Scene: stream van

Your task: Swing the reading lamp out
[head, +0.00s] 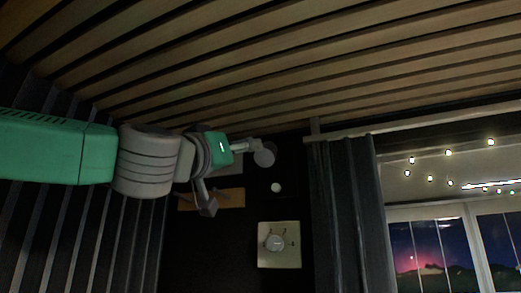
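A small grey fitting with a short arm and a rounded head (264,154), which looks like the reading lamp, shows against the dark back wall. Its short arm runs left and meets the green end part of my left arm in the picture; I cannot tell if they touch. My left arm comes in from the left, with a large grey joint in the middle. A small dark grey piece hangs below its far end and may be my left gripper (207,204); its fingers are too small and dark to read. My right gripper is not in view.
A slatted wood ceiling (300,60) runs overhead. A wooden shelf (228,200) lies behind my arm. A cream square plate with a round grey piece (278,261) is on the back wall. A dark curtain (345,215) hangs right, beside a window (435,245) and string lights (448,153).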

